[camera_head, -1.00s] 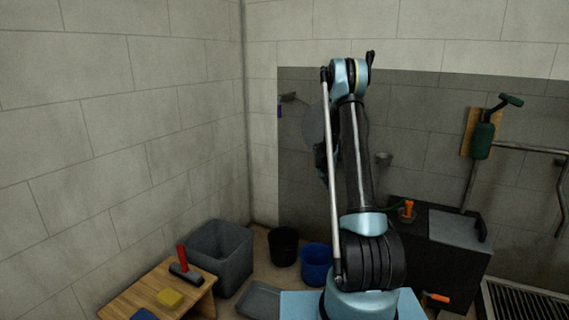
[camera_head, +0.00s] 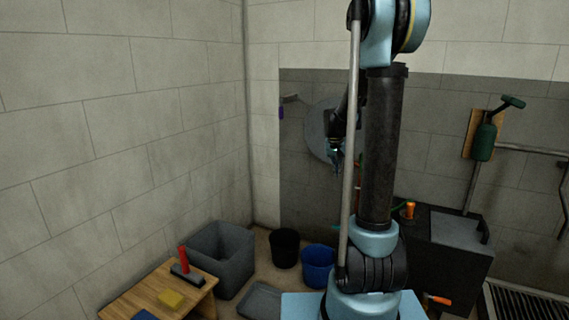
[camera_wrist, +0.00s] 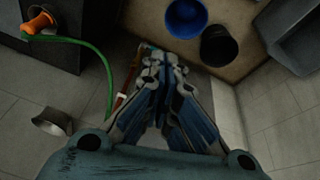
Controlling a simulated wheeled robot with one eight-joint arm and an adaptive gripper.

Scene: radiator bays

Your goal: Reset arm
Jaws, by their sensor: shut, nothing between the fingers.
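My gripper (camera_head: 337,150) hangs from my raised arm in front of the grey wall panel, left of my upright arm link in the head view. In the wrist view my gripper (camera_wrist: 160,62) points away from the camera, with its blue and black fingers brought together at the tips. It is shut and holds nothing. My arm link partly hides the wall behind it in the head view.
A blue bucket (camera_head: 318,262), a black bucket (camera_head: 284,247) and a grey bin (camera_head: 224,258) stand on the floor. A wooden bench (camera_head: 150,291) holds a red-handled brush (camera_head: 184,268) and a yellow sponge (camera_head: 171,299). A dark cabinet (camera_head: 452,262) stands at right.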

